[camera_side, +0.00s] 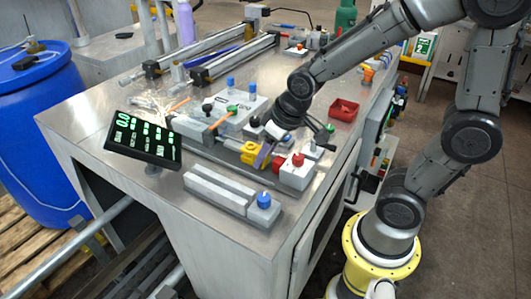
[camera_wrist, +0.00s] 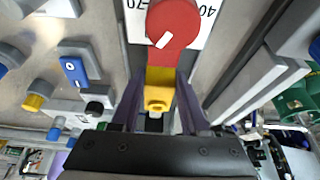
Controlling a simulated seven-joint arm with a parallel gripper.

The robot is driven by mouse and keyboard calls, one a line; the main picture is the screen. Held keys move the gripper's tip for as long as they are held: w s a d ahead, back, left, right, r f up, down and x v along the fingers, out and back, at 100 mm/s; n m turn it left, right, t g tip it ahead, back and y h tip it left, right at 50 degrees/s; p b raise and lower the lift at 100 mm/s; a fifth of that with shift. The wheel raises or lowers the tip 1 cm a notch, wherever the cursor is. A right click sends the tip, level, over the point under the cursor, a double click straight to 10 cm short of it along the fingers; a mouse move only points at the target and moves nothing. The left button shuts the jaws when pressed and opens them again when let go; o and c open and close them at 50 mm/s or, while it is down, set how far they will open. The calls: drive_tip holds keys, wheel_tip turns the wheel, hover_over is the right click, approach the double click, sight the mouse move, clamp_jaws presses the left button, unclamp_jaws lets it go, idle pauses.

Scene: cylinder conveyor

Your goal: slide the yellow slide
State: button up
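The yellow slide (camera_side: 251,153) sits on its rail near the front of the steel bench, left of a red knob. In the wrist view the yellow slide (camera_wrist: 160,88) is upper centre, just below a large red knob (camera_wrist: 172,24) with a white mark. My gripper (camera_wrist: 161,78) has two purple fingers, one on each side of the slide. The side view shows my gripper (camera_side: 263,155) with a purple finger close against the slide's right side. Whether both fingers press on the slide or leave small gaps cannot be told.
A white box with a red knob (camera_side: 297,160) stands right of the slide. A grey block with a blue knob (camera_side: 264,199) lies in front. A tilted green-digit display (camera_side: 143,139) is left. A red tray (camera_side: 343,109) and a plate with knobs (camera_side: 235,108) are behind.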

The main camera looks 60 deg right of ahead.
clamp_jaws()
drive_tip(key=shift+w+r, duration=0.1)
drive_tip(key=shift+w, duration=0.05)
idle(0.9)
